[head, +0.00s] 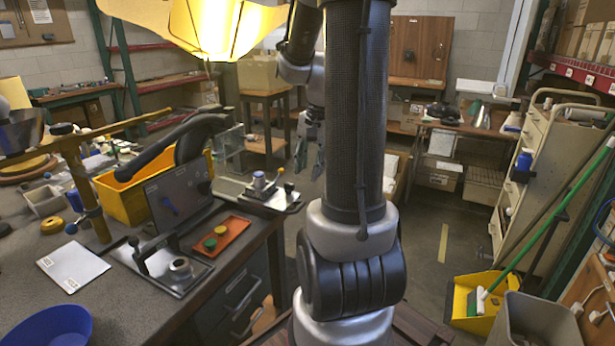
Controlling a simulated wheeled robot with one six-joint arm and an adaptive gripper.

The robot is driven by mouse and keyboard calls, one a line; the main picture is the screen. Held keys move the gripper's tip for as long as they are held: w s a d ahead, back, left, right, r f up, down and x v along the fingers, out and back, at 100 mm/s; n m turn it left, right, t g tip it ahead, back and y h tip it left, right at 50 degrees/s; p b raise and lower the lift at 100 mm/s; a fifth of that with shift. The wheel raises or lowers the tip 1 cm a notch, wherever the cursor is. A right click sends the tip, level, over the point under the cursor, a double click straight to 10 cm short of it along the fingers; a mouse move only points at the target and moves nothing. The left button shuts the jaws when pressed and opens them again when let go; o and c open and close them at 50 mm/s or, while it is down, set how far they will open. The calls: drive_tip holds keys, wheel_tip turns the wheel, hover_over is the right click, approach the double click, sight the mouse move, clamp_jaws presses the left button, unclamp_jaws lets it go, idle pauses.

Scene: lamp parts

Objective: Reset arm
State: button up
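My arm rises through the middle of the head view and partly blocks the scene behind it. My gripper (309,165) hangs fingers down behind and left of the thick arm link, to the right of the workbench (130,300). Its two fingers look spread, with nothing between them, and it touches nothing that I can see. A lit yellow lamp shade (215,28) is at the top left, cut off by the frame's edge. A red-orange tray (232,236) on the bench holds a green round part (210,244) and a yellow round part (221,230).
The bench carries a yellow bin (122,203), metal fixtures (180,268) with levers, a white card (72,266) and a blue bowl (52,327). A drawer cabinet (535,165), green broom (545,215), yellow dustpan (470,302) and grey bin (535,322) stand right.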

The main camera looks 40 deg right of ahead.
idle(0.6)
drive_tip(key=s+a+r+n+t, duration=0.1)
drive_tip(key=s+a+r+n, duration=0.3)
drive_tip(key=a+n, duration=0.3)
drive_tip(key=s+a+r+n+t, duration=0.1)
drive_tip(key=s+a+r+n, duration=0.4)
drive_tip(key=s+a+n, duration=0.2)
drive_tip(key=shift+a+r+t+h, duration=0.2)
drive_tip(key=shift+a+t+h, duration=0.1)
drive_tip(key=shift+a, duration=0.25)
idle(1.2)
